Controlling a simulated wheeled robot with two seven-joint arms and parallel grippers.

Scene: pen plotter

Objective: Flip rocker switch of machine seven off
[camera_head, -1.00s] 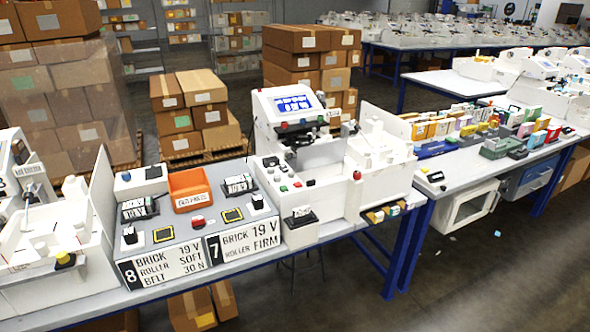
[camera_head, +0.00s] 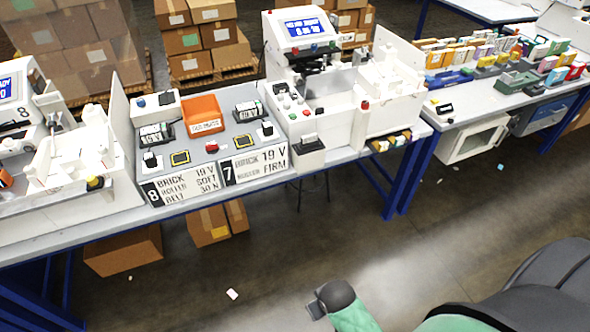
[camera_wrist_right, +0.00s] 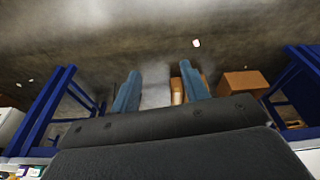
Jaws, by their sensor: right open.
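Machine seven is the white machine (camera_head: 340,105) with a lit blue screen (camera_head: 303,27), right of the label plate "7" (camera_head: 253,164). Coloured knobs and buttons sit on its sloped panel (camera_head: 288,100). I cannot tell which small part is its rocker switch. My right gripper (camera_wrist_right: 160,70) is open and empty in the right wrist view, its two blue-grey fingers apart, with floor and boxes beyond. Dark and green parts of my own arm show low in the head view, well apart from the bench. My left gripper is not in view.
Machine eight's label plate (camera_head: 181,184) and an orange bin (camera_head: 202,114) are left of machine seven. A side table (camera_head: 470,118) with coloured boxes stands to the right. Cardboard boxes (camera_head: 207,226) lie under the bench. The floor in front (camera_head: 300,250) is mostly clear.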

